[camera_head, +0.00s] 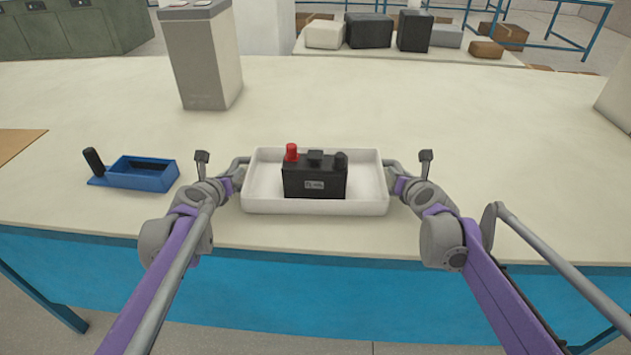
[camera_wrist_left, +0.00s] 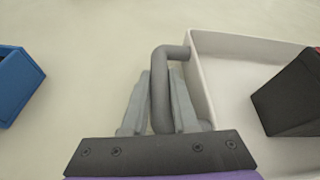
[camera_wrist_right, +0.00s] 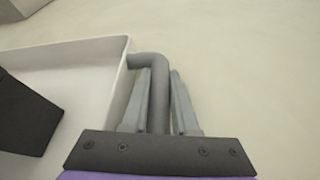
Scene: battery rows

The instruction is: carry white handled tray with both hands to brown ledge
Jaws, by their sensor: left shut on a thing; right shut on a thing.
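The white handled tray (camera_head: 365,206) is level near the front edge of the cream table, with a black battery (camera_head: 315,180) with a red terminal upright in it. I cannot tell whether the tray touches the table. My left gripper (camera_wrist_left: 160,88) is shut around the grey handle on the tray's left side. My right gripper (camera_wrist_right: 160,85) is shut around the grey handle on its right side. A flat brown surface (camera_head: 15,147), perhaps the brown ledge, shows partly at the left edge of the head view.
A blue open box (camera_head: 143,178) with a black upright handle stands left of the tray. A grey and white block (camera_head: 205,65) stands behind it. Another pale block (camera_head: 618,95) is at the right edge. The table (camera_head: 480,130) behind and right of the tray is clear.

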